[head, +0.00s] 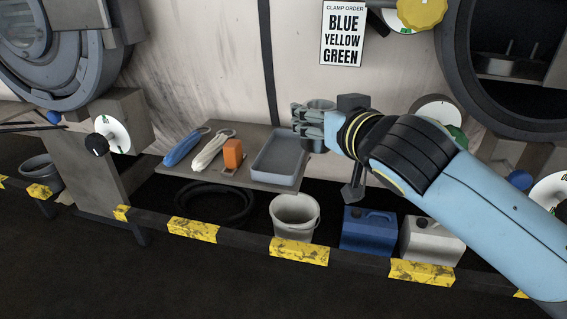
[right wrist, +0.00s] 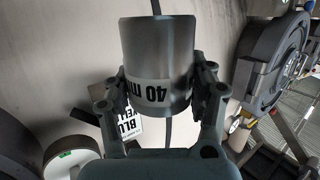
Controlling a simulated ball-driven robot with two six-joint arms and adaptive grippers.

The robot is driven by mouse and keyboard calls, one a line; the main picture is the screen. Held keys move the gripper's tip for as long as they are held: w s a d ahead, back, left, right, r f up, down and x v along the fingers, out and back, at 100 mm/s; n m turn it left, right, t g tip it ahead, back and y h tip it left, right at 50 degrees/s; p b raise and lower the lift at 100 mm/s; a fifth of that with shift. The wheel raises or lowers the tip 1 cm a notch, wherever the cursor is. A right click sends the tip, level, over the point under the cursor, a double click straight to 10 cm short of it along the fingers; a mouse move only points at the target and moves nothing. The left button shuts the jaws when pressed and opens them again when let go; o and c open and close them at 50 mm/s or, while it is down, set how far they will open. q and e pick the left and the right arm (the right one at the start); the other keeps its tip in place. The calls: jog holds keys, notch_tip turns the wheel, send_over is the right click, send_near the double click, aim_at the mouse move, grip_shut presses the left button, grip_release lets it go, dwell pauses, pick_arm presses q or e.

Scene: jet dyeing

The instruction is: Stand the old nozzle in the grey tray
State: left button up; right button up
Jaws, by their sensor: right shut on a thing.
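My right gripper (head: 308,122) is shut on the old nozzle, a grey metal cylinder (right wrist: 157,45) with a white label reading "40 m…", partly cut off by the gripper. In the right wrist view the fingers (right wrist: 160,88) grip its two sides. In the head view the nozzle (head: 320,104) shows only in part, between the fingers. The gripper appears just above and right of the grey tray (head: 276,163) in the picture; its exact height above it is hard to tell. The tray is shallow, rectangular and looks empty. My left gripper is not in view.
Below stand a white bucket (head: 294,217), a blue can (head: 367,233) and a white can (head: 430,240).

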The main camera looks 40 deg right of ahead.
jog(key=shift+w+d+f+m+h, duration=0.4)
jog(key=shift+w+d+f+h, duration=0.05)
jog(key=shift+w+f+h, duration=0.15)
jog(key=w+f, duration=0.2)
jog(key=w, duration=0.1)
jog(key=w+a+f+b, duration=0.1)
jog(key=w+f, duration=0.1)
jog(key=w, duration=0.1)
jog(key=w+a+f, duration=0.1)
jog(key=w+f, duration=0.1)
jog(key=w, duration=0.2)
jog(key=shift+a+f+b, duration=0.1)
jog(key=shift+a+b, duration=0.05)
jog(key=shift+b, duration=0.25)
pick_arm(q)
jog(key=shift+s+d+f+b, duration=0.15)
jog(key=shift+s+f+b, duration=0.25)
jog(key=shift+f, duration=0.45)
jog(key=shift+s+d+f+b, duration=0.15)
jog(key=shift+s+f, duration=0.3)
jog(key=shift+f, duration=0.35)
pick_arm(e)
jog(key=shift+f, duration=1.85)
jog(key=shift+f, duration=0.2)
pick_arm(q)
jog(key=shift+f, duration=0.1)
pick_arm(e)
jog(key=o, duration=1.6)
jog(key=shift+r, duration=0.15)
